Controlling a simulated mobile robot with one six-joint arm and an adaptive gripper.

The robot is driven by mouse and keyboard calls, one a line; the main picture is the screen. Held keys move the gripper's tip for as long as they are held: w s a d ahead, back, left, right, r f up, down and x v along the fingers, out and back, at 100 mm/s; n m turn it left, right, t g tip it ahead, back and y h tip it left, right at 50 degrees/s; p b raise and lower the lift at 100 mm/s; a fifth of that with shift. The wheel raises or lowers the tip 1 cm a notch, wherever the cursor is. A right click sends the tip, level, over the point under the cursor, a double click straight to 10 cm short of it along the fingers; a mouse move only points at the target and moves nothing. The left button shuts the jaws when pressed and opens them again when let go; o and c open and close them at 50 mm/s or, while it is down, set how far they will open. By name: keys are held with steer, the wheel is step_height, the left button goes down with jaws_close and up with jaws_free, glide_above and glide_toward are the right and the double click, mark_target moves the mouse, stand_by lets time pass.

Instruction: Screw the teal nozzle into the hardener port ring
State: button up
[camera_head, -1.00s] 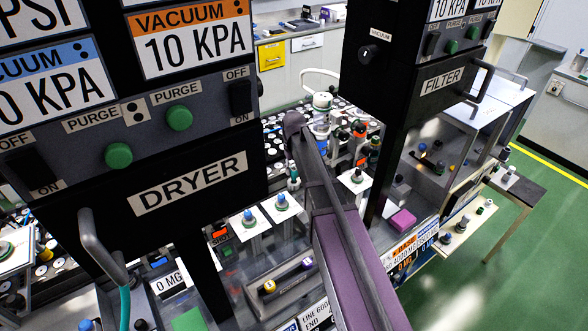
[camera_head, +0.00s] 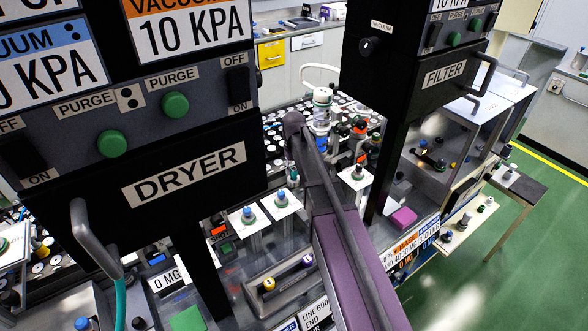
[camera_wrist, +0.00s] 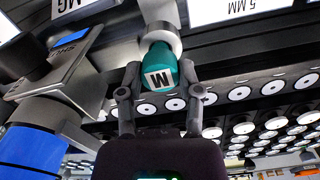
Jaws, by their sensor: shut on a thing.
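In the wrist view, my gripper (camera_wrist: 160,72) is shut on a teal nozzle (camera_wrist: 158,60) marked with a letter M, one finger on each side. The far end of the nozzle meets or lies just in front of a pale round fitting (camera_wrist: 159,36). It may be the hardener port ring, but no label on it is readable. I cannot tell whether the nozzle is seated in it or only close to it. In the head view, my arm runs up the middle of the picture, and its gripper end is not clearly visible.
A blue cylinder (camera_wrist: 32,148) stands at the left of the wrist view. Rows of white discs with dark centres (camera_wrist: 240,93) fill the right. In the head view, the DRYER panel (camera_head: 185,175) and FILTER housing (camera_head: 443,75) flank my arm. Blue-topped parts on white cards (camera_head: 281,200) stand between them.

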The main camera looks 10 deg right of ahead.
mark_target(294, 170)
steer(key=shift+f+b, duration=0.6)
steer(key=shift+f, duration=0.05)
steer(key=o, duration=1.1)
steer(key=shift+c, duration=0.2)
steer(key=shift+r, duration=0.15)
step_height(294, 170, up, 9)
steer(key=p, duration=0.9)
steer(key=shift+f, duration=0.2)
steer(key=shift+s+f+b, duration=0.3)
steer(key=shift+s, duration=0.1)
steer(key=s+f+m+b, duration=0.1)
steer(key=s+f+b, duration=0.3)
steer(key=s, duration=0.7)
steer(key=s+f+m+b, duration=0.1)
steer(key=s+f+b, duration=0.4)
steer(key=s, duration=0.6)
steer(key=shift+s+d, duration=0.2)
steer(key=shift+d, duration=0.1)
steer(key=shift+f, duration=0.1)
